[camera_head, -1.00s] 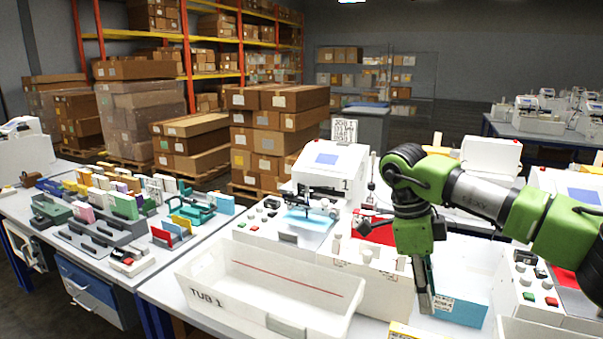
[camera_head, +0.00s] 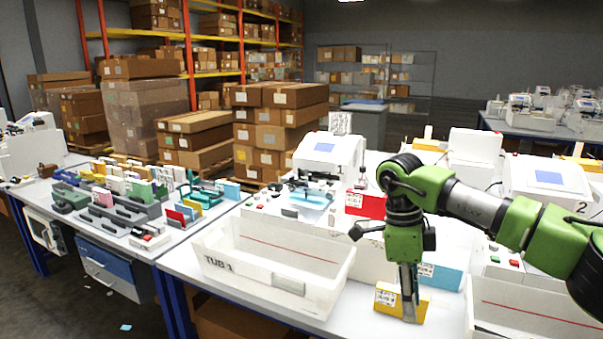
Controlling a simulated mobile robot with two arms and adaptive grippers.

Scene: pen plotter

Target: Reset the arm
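My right arm, green and black, comes in from the right in the head view. Its gripper (camera_head: 409,305) points down over the white table in front of the machines. The fingers overlap a yellow block (camera_head: 385,299) with a white label. They are seen nearly edge-on, so I cannot tell whether they are open or shut, or whether they touch the block. A blue block (camera_head: 449,278) lies just behind to the right, partly hidden. My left gripper is not in view.
A white tub marked TUB 1 (camera_head: 228,268) stands left of the gripper, and another white tub (camera_head: 535,309) stands at the right. A white machine (camera_head: 328,157) and a red block (camera_head: 373,204) are behind. A left table holds several coloured blocks. Table is bare between TUB 1 and the yellow block.

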